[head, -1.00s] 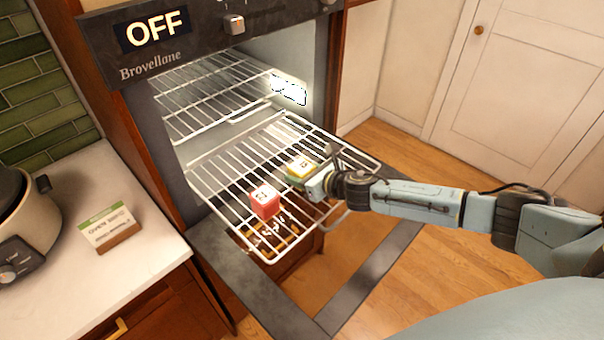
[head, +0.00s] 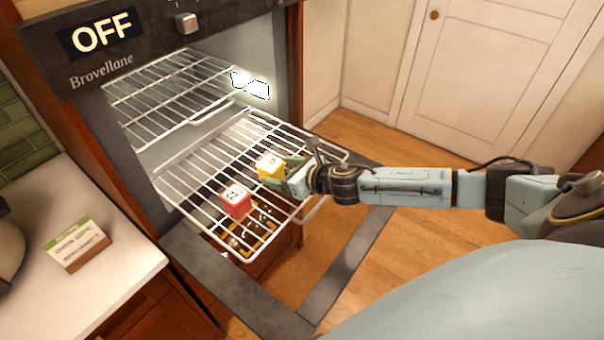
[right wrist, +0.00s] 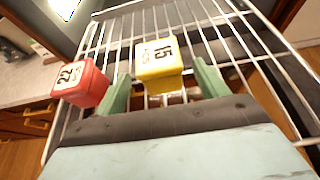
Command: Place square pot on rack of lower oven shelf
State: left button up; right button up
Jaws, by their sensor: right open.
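The lower oven rack (head: 181,187) is pulled out over the open oven door. A yellow cube-shaped block with a number on top (head: 269,167) sits on it, and a red one (head: 236,202) sits nearer the front left. I cannot tell which, if either, is the square pot. My right gripper (head: 284,169) is open at the yellow block. In the right wrist view its green fingers (right wrist: 164,82) stand on either side of the yellow block (right wrist: 158,62), with the red block (right wrist: 80,84) outside to the left. My left gripper is not in view.
An upper rack (head: 165,95) sits inside the oven (head: 222,70). The wooden floor to the right is open before a white cabinet door (head: 490,80).

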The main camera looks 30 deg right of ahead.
jog(key=b+v, duration=0.1)
jog(key=v, duration=0.7)
dwell(1.1)
